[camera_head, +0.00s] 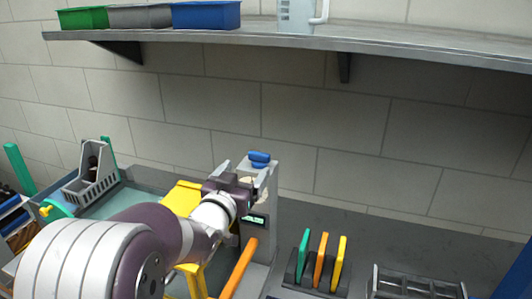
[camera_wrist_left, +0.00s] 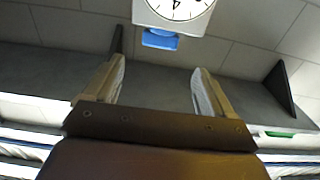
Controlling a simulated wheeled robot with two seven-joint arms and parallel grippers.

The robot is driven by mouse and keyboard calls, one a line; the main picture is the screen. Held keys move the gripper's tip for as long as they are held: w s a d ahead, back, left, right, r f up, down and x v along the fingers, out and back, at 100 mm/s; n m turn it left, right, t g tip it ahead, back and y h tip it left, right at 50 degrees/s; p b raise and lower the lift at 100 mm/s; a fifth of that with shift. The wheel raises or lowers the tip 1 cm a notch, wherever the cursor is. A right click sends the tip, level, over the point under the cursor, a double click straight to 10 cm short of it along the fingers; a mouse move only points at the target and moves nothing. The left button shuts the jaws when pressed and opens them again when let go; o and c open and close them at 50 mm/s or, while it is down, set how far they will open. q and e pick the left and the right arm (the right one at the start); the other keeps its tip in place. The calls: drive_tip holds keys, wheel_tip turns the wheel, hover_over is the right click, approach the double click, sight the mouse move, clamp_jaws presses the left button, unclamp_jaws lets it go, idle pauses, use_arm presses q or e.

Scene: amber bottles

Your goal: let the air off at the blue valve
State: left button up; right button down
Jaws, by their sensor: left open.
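The blue valve (camera_head: 259,158) sits at the top of a grey upright post (camera_head: 268,190) in the middle of the head view. In the left wrist view the blue valve (camera_wrist_left: 160,39) shows just below a white round dial (camera_wrist_left: 178,8). My left gripper (camera_head: 245,169) is open and close to the valve. In the left wrist view the two fingers of my left gripper (camera_wrist_left: 158,68) are spread apart with nothing between them. The valve appears just beyond the fingertips, between their lines. My right gripper is not in view.
A small display (camera_head: 257,219) is on the post's lower part. A rack with green, orange and yellow plates (camera_head: 318,264) stands to the right. A grey crate (camera_head: 92,178) is at left. A shelf (camera_head: 350,43) with bins and a jug (camera_head: 297,14) is above.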

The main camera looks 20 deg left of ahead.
sight(258, 155)
use_arm(q)
drive_tip(key=w+p, duration=0.2)
drive_tip(key=w, duration=0.3)
drive_tip(key=w+p, duration=0.1)
drive_tip(key=w, duration=0.4)
drive_tip(key=shift+w+a+p, duration=0.2)
drive_tip(key=shift+w+p, duration=0.15)
drive_tip(key=shift+p, duration=0.05)
drive_tip(key=shift+w+a, duration=0.1)
drive_tip(key=shift+w, duration=0.3)
drive_tip(key=c, duration=1)
